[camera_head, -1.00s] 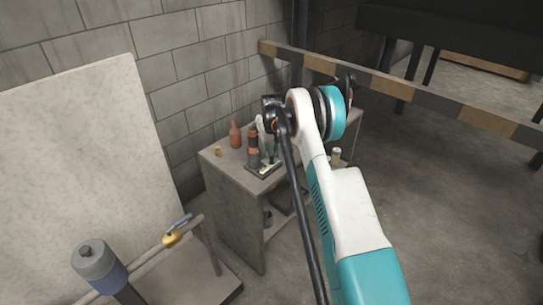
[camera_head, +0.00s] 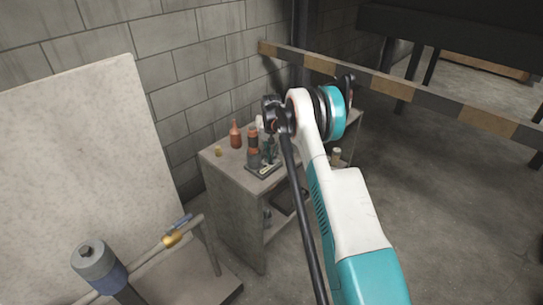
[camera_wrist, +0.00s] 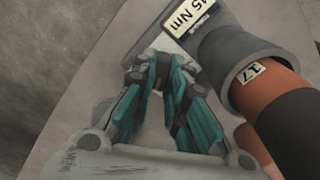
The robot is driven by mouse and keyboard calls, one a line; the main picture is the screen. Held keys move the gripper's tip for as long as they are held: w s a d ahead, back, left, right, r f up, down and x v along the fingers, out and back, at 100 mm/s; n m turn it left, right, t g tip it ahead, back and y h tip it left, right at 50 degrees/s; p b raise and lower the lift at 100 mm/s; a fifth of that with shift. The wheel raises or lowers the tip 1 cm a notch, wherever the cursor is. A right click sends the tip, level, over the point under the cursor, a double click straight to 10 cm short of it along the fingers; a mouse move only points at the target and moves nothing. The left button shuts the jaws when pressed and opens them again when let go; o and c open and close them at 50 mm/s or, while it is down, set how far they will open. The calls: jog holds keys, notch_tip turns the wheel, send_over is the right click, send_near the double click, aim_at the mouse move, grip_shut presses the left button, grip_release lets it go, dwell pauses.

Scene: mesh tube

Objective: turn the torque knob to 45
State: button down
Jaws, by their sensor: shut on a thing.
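The torque unit is a dark plate with a pale display reading 45 Nm (camera_wrist: 187,14), at the top of the wrist view. Its base (camera_head: 262,173) sits on the cabinet top in the head view. Beside it stands an orange and grey tool (camera_wrist: 240,62) marked 17, also in the head view (camera_head: 253,152). My gripper (camera_wrist: 160,64) has its teal fingers nearly together, next to the plate. It is shut on the torque knob, which the fingertips almost wholly hide. The leading part of the display text is partly cut off.
The grey cabinet (camera_head: 232,210) stands by the block wall. A reddish bottle (camera_head: 235,135) and a small yellowish piece (camera_head: 218,151) stand on its top, left of the tool. A striped barrier (camera_head: 390,88) runs behind my arm.

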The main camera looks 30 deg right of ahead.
aim_at(271, 158)
jog(key=c, duration=1.6)
grip_release()
notch_tip(271, 158, up, 12)
